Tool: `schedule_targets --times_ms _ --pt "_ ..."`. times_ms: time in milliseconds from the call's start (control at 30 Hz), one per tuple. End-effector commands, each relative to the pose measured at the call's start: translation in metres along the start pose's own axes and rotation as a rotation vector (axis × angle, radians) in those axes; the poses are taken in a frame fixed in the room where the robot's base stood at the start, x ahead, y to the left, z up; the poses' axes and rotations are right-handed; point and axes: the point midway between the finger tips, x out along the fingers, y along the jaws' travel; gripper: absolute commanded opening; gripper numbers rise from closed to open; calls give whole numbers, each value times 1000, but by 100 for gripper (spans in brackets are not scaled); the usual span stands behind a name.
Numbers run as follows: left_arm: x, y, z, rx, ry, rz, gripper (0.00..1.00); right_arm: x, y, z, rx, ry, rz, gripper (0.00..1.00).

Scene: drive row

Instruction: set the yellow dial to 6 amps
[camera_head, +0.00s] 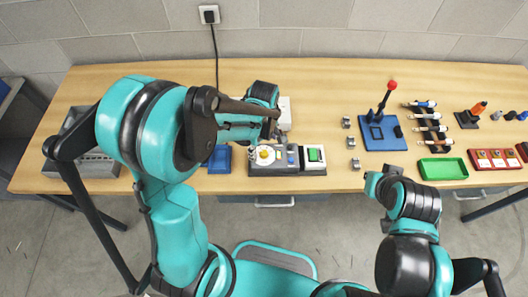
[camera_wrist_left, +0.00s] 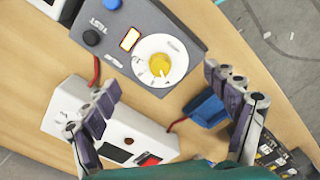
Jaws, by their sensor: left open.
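The yellow dial (camera_head: 264,154) is a round knob on a white scale disc, on a dark grey box (camera_head: 270,170) near the table's front edge. In the left wrist view the yellow dial (camera_wrist_left: 159,65) shows fully on its white disc (camera_wrist_left: 165,48). The scale marks are too small to read, so I cannot tell its setting. My left gripper (camera_wrist_left: 168,108) is open, its fingers spread and apart from the dial. In the head view my left gripper (camera_head: 273,130) hangs just behind the dial. My right gripper (camera_head: 384,176) is at the front edge, far right of the dial.
A blue knob (camera_wrist_left: 112,4), a black knob (camera_wrist_left: 91,37) and an orange-edged window (camera_wrist_left: 130,38) sit beside the dial. A white box (camera_wrist_left: 75,115) with a red switch lies near my left fingers. A green-button box (camera_head: 313,156) adjoins; a red-ball lever (camera_head: 392,85) stands right.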

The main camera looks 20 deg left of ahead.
Motion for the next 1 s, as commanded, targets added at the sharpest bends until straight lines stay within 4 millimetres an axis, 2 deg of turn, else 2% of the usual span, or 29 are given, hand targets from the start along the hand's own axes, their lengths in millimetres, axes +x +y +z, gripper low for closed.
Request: schedule_targets --times_ms 267,1000 --pt "2 0 0 3 0 0 86 2 0 1 0 0 0 0" --pt "37 0 0 5 0 0 86 28 0 20 0 0 0 0"
